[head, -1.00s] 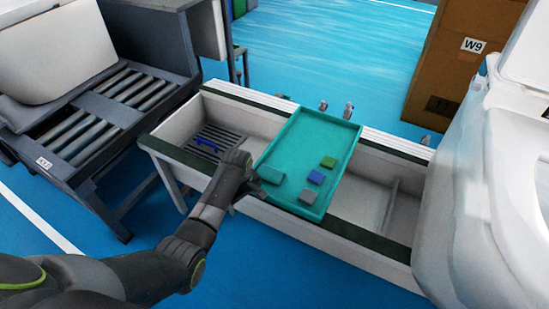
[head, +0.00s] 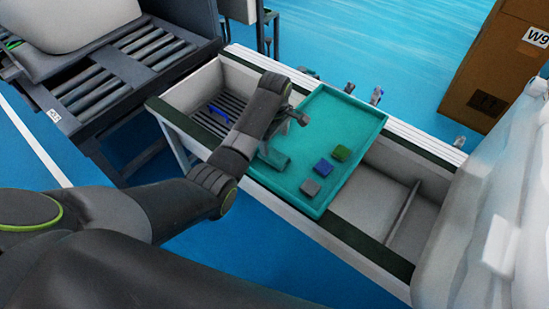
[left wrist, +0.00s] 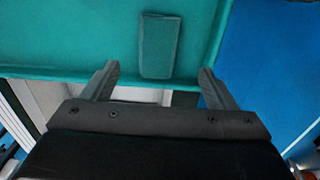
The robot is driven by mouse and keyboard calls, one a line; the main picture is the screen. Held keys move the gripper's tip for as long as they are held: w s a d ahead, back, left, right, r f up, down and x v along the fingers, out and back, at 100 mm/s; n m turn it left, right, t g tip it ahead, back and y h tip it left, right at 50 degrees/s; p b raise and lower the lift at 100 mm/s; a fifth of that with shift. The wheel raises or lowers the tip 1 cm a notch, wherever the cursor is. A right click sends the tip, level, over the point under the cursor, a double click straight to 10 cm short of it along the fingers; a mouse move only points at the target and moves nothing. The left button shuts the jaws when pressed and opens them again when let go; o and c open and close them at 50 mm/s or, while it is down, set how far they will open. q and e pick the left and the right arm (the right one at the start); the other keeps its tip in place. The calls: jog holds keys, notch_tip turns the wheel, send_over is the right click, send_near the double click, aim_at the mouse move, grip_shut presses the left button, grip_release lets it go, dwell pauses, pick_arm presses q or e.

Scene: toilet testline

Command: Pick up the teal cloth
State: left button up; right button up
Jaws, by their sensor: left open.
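The teal cloth (head: 274,158) lies flat in the teal tray (head: 345,108), near its left front part. In the left wrist view the cloth (left wrist: 159,45) is a dark teal rectangle ahead of my jaws. My left gripper (head: 294,122) is over the tray's left edge by the cloth, and in the head view it hides part of that area. In the left wrist view the left gripper (left wrist: 158,70) is open and empty, with one finger to either side of the cloth's near end. My right gripper is not in view.
Grey (head: 310,187), blue (head: 323,167) and green (head: 340,153) cloths lie in the tray, right of the teal one. The tray rests across a long white trough (head: 395,180). A blue item (head: 219,114) lies on the slatted left compartment. White toilet parts stand at the right.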

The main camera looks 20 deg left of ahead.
aim_at(274, 155)
pick_arm(q)
notch_tip(274, 155, down, 3)
jog(key=shift+r, duration=0.1)
jog(key=f, duration=0.1)
jog(key=f+b, duration=0.1)
jog(key=f, duration=0.1)
jog(key=f+b, duration=0.1)
jog(key=f, duration=0.1)
jog(key=shift+w+a, duration=0.15)
jog(key=shift+w, duration=0.1)
jog(key=shift+f, duration=0.15)
jog(key=c, duration=1)
jog(key=shift+c, duration=0.3)
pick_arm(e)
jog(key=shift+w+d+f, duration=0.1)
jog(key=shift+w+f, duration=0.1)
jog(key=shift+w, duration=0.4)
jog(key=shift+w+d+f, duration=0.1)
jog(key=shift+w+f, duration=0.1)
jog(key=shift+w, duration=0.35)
